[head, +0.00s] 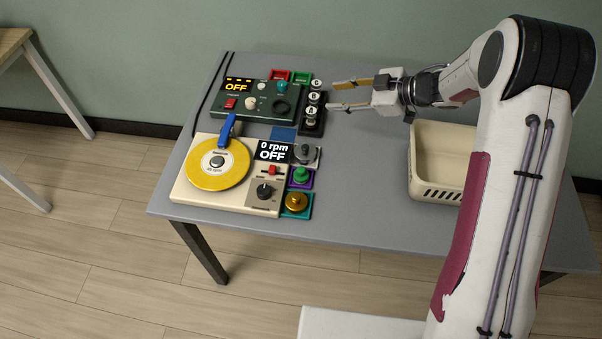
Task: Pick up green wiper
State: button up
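A small green knob-like piece (301,174) sits on a purple pad (293,184) to the right of the turntable. It is the likeliest green wiper, but it is too small to be sure. My gripper (333,96) points left above the back of the table, with its two fingers apart and nothing visible between them. It is up and right of the green piece in the picture, clear of it, and close to the black rack.
A black rack (309,128) holds lettered round pieces. Beside the green piece are a grey piece (305,152) and a gold piece (296,201). A cream turntable (185,192) and green control box (215,104) stand left. A cream crate (426,190) stands right; mid-table is clear.

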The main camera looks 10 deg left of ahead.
aim_at(302, 169)
jog(key=s+f+n+g, duration=0.1)
jog(key=s+f+g, duration=0.1)
jog(key=s+f, duration=0.1)
jog(key=s+f+g+y, duration=0.1)
jog(key=s+f+g, duration=0.1)
jog(key=s+f, duration=0.1)
jog(key=s+a+f+n+g, duration=0.1)
jog(key=s+f+g, duration=0.2)
jog(key=s+f, duration=0.1)
jog(key=shift+s+n+y, duration=0.3)
jog(key=shift+s, duration=0.05)
jog(key=shift+s+f+g, duration=0.35)
jog(key=shift+s+g, duration=0.05)
jog(key=shift+s, duration=0.1)
jog(key=shift+a, duration=0.1)
jog(key=shift+x, duration=1.2)
jog(key=shift+s, duration=0.1)
jog(key=shift+s+x, duration=0.2)
jog(key=shift+x, duration=0.75)
jog(key=shift+s+x, duration=0.2)
jog(key=shift+x, duration=0.8)
jog(key=shift+a+f, duration=0.1)
jog(key=shift+a, duration=0.45)
